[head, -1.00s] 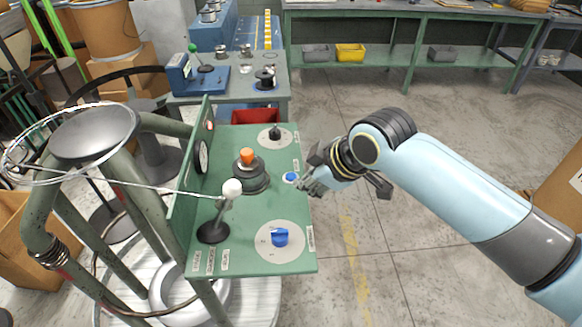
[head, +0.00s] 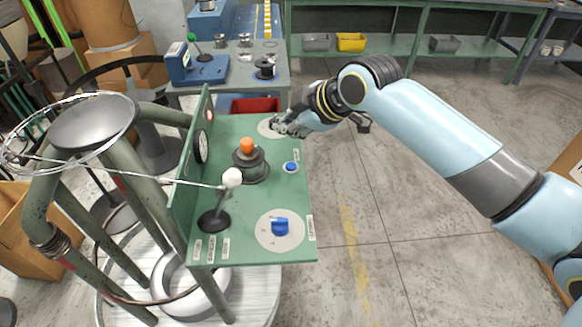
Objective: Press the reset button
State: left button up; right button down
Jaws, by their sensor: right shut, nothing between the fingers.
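My right gripper (head: 277,127) is shut and empty. Its fingertips are over the pale disc (head: 265,126) at the panel's far right corner, and they largely hide the black knob there. I cannot tell whether they touch the knob. My left gripper is not in view.
An orange-topped knob (head: 246,145), a white-ball lever (head: 231,178) and a blue dial (head: 280,226) rise from the panel. A green upright plate (head: 189,190) borders its left. A red bin (head: 255,105) sits behind. Open floor lies right.

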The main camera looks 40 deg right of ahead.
jog(key=b, duration=0.6)
send_over(289, 167)
notch_tip(289, 167, down, 7)
jog(key=shift+r, duration=0.1)
jog(key=shift+f, duration=0.45)
jog(key=shift+f, duration=0.2)
dwell(0.4)
jog(key=shift+f, duration=0.25)
jog(key=shift+f+b, duration=0.35)
jog(key=shift+b, duration=0.05)
dwell(0.5)
dwell(0.4)
jog(key=shift+r+p, duration=0.8)
jog(key=shift+p, duration=0.15)
